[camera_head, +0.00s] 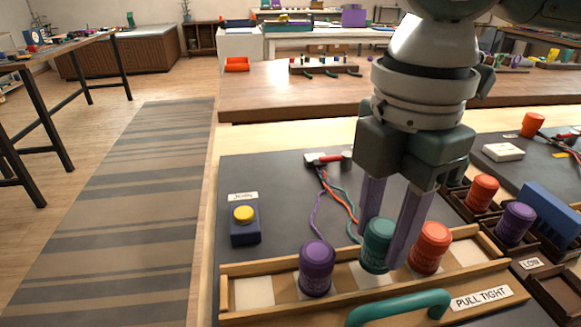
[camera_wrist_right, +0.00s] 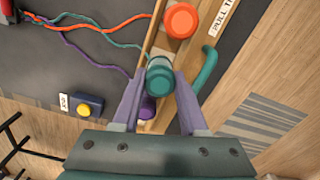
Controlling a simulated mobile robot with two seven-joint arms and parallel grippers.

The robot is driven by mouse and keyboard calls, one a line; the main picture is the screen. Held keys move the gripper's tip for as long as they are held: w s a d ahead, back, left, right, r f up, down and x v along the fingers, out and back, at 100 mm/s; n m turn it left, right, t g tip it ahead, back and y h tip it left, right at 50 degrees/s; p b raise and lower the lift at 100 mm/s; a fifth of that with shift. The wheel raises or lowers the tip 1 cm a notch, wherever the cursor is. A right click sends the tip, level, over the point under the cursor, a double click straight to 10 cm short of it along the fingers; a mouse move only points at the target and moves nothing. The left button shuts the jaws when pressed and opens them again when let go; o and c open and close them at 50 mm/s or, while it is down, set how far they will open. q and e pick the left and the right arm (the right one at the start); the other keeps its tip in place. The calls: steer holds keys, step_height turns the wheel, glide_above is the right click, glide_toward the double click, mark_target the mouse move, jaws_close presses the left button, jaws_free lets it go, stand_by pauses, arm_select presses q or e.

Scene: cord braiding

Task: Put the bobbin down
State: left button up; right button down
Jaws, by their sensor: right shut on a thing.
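A teal bobbin (camera_head: 377,247) stands upright between the two fingers of my right gripper (camera_head: 386,250), over the middle of a wooden rack (camera_head: 285,312). In the wrist view the teal bobbin (camera_wrist_right: 160,78) sits between the fingertips, and my right gripper (camera_wrist_right: 158,92) is shut on it. I cannot tell whether its base touches the rack. A purple bobbin (camera_head: 317,268) stands in the rack to the left, and an orange bobbin (camera_head: 431,248) stands close on the right. Purple, orange and teal cords run back to a clamp with a red handle (camera_head: 328,159). My left gripper is not in view.
A teal handle (camera_head: 400,308) and a "PULL TIGHT" label (camera_head: 482,298) are at the rack's front. More bobbins (camera_head: 515,223) stand in trays at the right. Pale squares at both rack ends are bare.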

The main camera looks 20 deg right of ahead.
mark_target(384, 226)
steer(key=shift+f, duration=0.65)
steer(key=shift+f, duration=0.3)
steer(key=shift+c, duration=2.2)
jaws_free()
steer(key=shift+r, duration=0.3)
step_height(384, 226, up, 11)
steer(key=p, duration=0.3)
steer(key=shift+r, duration=0.5)
